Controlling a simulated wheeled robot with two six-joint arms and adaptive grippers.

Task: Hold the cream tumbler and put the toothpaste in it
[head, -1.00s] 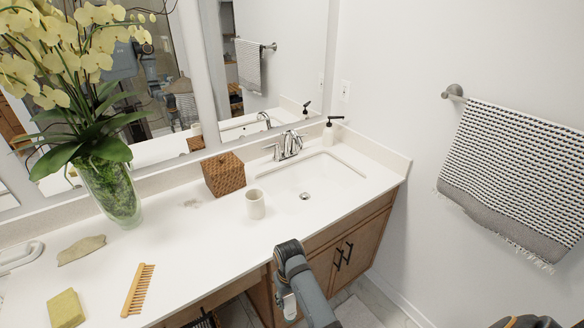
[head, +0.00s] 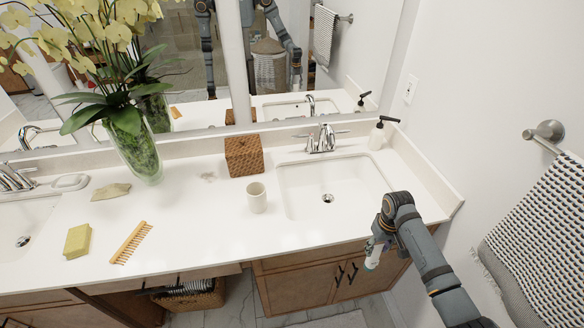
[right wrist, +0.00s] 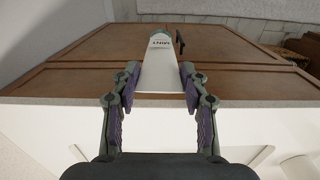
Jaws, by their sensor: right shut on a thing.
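The cream tumbler (head: 257,197) stands upright on the white counter, left of the right-hand sink. It looks empty from here. The toothpaste (head: 373,256) is a white tube, held by my right gripper (head: 380,238) in front of the counter edge near the sink. In the right wrist view, the toothpaste (right wrist: 161,62) sits between the two fingers of my right gripper (right wrist: 159,90), with dark lettering near its far end. My right gripper is to the right of the tumbler and apart from it. My left gripper is not in view.
A woven box (head: 244,156) stands behind the tumbler. The right sink (head: 325,180) lies between tumbler and right arm, with a faucet (head: 322,140) and soap dispenser (head: 377,136) behind. A comb (head: 132,243), yellow sponge (head: 77,240) and orchid vase (head: 133,150) are left.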

